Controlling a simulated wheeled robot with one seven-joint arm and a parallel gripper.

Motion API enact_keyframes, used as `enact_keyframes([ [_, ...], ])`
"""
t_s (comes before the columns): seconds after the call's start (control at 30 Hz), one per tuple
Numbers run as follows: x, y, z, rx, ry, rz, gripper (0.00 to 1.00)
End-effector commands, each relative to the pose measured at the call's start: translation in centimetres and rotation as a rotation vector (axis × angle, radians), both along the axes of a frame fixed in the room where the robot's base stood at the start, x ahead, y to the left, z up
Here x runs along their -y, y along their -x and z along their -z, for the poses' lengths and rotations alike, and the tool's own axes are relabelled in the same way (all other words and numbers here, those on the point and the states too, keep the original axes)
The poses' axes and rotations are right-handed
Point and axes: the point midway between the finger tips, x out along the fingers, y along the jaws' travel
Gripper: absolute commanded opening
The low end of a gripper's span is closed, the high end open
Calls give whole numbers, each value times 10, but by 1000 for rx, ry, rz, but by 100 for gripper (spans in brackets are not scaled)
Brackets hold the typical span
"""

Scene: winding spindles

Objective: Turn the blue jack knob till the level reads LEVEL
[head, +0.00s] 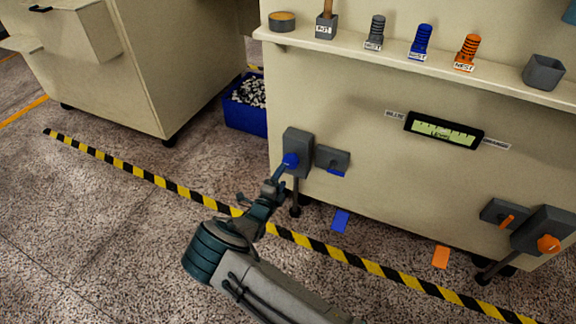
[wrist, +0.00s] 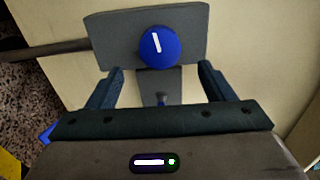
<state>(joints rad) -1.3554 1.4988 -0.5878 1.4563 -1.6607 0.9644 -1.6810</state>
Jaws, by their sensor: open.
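The blue jack knob (head: 290,160) sits on a grey jack housing (head: 299,143) low on the left of the beige machine's front. In the wrist view the round blue knob (wrist: 160,47) carries a white line mark, tilted slightly from upright. My gripper (head: 279,176) is just in front of the knob. In the wrist view my gripper (wrist: 159,75) is open, its fingers to either side below the knob, apart from it. The level (head: 442,130) is a green-lit display in a black frame between the BLUE and ORANGE labels; its small text is hard to read.
An orange knob (head: 548,244) is on a housing at the far right. A grey block with a blue lever (head: 332,159) is right of the blue jack. A shelf (head: 420,66) above holds several spindles and cups. A blue bin (head: 246,103) stands on the floor behind the striped tape.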

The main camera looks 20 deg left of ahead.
Motion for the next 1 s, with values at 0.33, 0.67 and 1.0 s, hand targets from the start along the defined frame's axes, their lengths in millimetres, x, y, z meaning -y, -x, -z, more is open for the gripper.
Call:
enact_keyframes([
  [0.33,-4,51,0,-1,0,1,75],
  [0.67,-4,55,0,0,0,1,75],
  [1.0,-1,53,-5,-2,-15,13,75],
])
